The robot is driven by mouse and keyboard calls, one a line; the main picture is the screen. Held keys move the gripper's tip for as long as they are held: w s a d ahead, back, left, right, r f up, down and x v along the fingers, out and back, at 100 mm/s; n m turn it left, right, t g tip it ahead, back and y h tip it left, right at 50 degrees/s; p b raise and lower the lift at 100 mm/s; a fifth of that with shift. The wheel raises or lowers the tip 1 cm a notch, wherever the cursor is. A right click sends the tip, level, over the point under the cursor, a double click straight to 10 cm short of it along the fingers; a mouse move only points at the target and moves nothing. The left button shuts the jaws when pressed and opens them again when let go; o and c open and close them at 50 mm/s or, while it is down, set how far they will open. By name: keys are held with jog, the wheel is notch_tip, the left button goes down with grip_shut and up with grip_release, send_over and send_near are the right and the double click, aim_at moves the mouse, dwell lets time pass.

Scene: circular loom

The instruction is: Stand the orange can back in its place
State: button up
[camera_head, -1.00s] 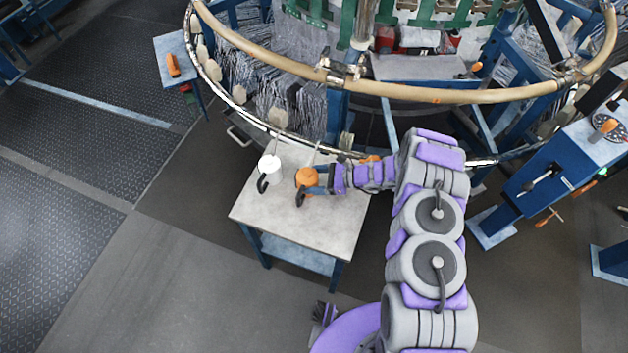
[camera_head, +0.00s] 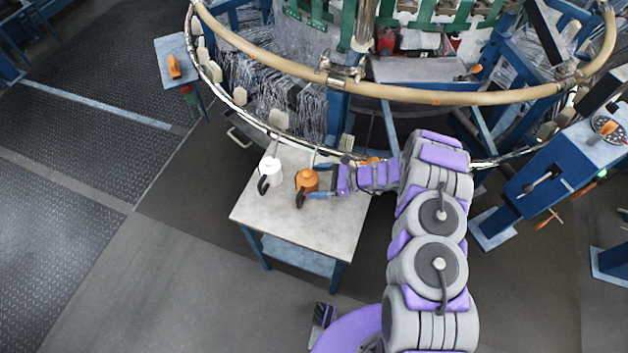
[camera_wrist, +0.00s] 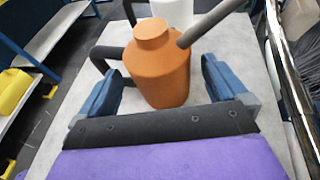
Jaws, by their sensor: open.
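The orange can (camera_head: 307,181) stands upright on the grey table, its dark handle toward the lower left in the head view. In the wrist view the orange can (camera_wrist: 158,68) is between the blue fingers, with its neck up and a dark spout to the upper right. My gripper (camera_head: 320,181) is at its right side. In the wrist view my gripper (camera_wrist: 163,88) is open, with a finger on each side of the can and gaps showing beside it.
A white can (camera_head: 270,167) stands just left of the orange one. The table (camera_head: 300,226) is clear toward its front edge. The loom's ring (camera_head: 440,97) curves behind the table. Another orange item (camera_head: 371,160) is partly hidden behind my arm.

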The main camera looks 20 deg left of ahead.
jog(key=p+v, duration=0.1)
jog(key=v, duration=1)
jog(key=shift+p, duration=0.4)
jog(key=s+r+n+g+h, duration=0.2)
jog(key=s+r+n, duration=0.35)
jog(key=r, duration=0.65)
jog(key=s+r+n+g+h, duration=0.2)
jog(key=s+r+n+h, duration=0.3)
jog(key=r, duration=0.7)
jog(key=s+d+r+n+t+h, duration=0.1)
jog(key=s+d+r+n+h, duration=0.1)
jog(key=s+d, duration=0.4)
jog(key=s+d+r+n+t+h, duration=0.1)
jog(key=s+d+r, duration=0.4)
jog(key=s, duration=0.6)
jog(key=s+d+r+n+t+h, duration=0.2)
jog(key=s+d+r+n+h, duration=0.1)
jog(key=s+d, duration=0.4)
jog(key=shift+s+d+r+h, duration=0.2)
jog(key=shift+s+r+h, duration=0.25)
jog(key=shift+s, duration=0.45)
